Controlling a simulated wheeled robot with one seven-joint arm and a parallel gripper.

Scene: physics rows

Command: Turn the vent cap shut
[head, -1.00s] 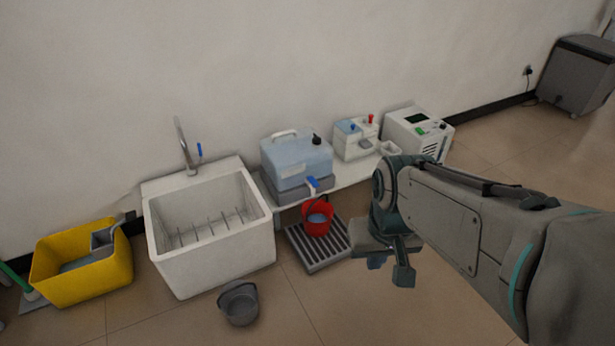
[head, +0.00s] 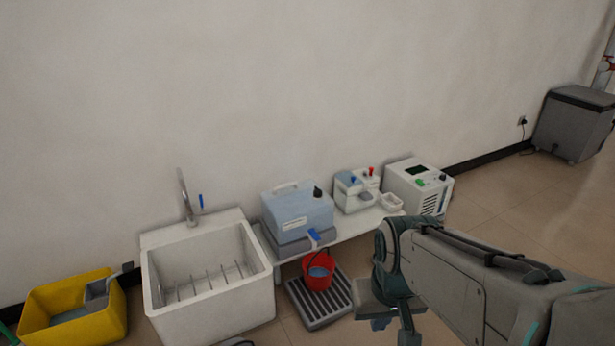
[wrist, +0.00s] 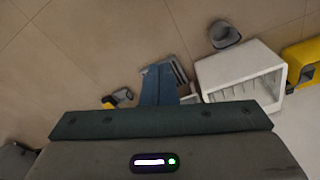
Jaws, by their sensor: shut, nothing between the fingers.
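The black vent cap (head: 318,192) sits on top of the translucent blue water container (head: 297,215), at its right end. Its turn position is too small to read. The container stands on a low white shelf, with a blue tap (head: 314,236) at its front. My gripper (head: 393,325) is in front of the shelf, to the right of the red bucket and well apart from the cap. In the wrist view my gripper's blue fingers (wrist: 158,85) are together with nothing between them. The cap cannot be made out in the wrist view.
A red bucket (head: 318,271) stands on a grey slatted grate (head: 321,309) below the tap. A white sink (head: 208,311) is left of the shelf (head: 345,238). Two white devices (head: 357,190) (head: 419,186) stand right of the container.

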